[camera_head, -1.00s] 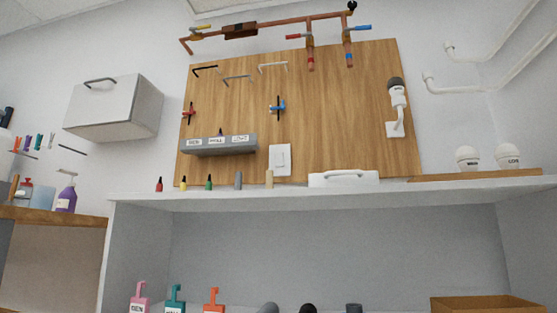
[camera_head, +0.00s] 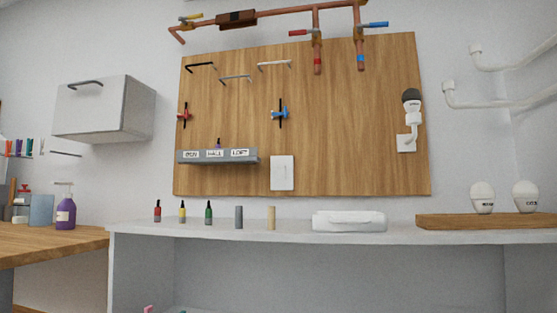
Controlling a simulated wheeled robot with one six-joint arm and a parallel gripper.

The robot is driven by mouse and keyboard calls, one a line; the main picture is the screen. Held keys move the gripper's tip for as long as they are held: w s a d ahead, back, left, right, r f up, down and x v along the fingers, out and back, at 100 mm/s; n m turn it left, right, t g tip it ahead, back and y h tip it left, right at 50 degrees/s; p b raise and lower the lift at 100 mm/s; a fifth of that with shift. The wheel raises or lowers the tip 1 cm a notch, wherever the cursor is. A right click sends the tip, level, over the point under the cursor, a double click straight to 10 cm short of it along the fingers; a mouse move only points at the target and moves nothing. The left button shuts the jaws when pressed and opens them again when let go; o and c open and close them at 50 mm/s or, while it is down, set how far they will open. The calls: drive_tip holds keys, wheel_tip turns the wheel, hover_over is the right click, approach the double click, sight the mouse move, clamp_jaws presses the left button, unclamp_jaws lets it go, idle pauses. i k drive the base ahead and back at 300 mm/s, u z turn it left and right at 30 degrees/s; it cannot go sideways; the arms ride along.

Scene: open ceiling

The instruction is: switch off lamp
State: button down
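A wall lamp (camera_head: 411,105) with a dark-tipped white bulb is mounted at the right side of the wooden board; I cannot tell whether it is lit. A white switch plate (camera_head: 282,173) is fixed low on the board near its middle. The lamp and the plate are well apart, and nothing covers either of them. My gripper is not in view.
The wooden board (camera_head: 340,120) hangs above a white shelf (camera_head: 250,232) that holds small bottles, a white case (camera_head: 349,221) and, at right, a wooden tray (camera_head: 490,221) with two bulbs. Copper pipes (camera_head: 290,11) run above. A grey cabinet (camera_head: 105,108) hangs at left.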

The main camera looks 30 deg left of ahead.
sight(281, 169)
drive_tip(key=k, duration=0.6)
drive_tip(key=u, duration=0.75)
drive_tip(key=i, duration=1.5)
drive_tip(key=z, duration=0.7)
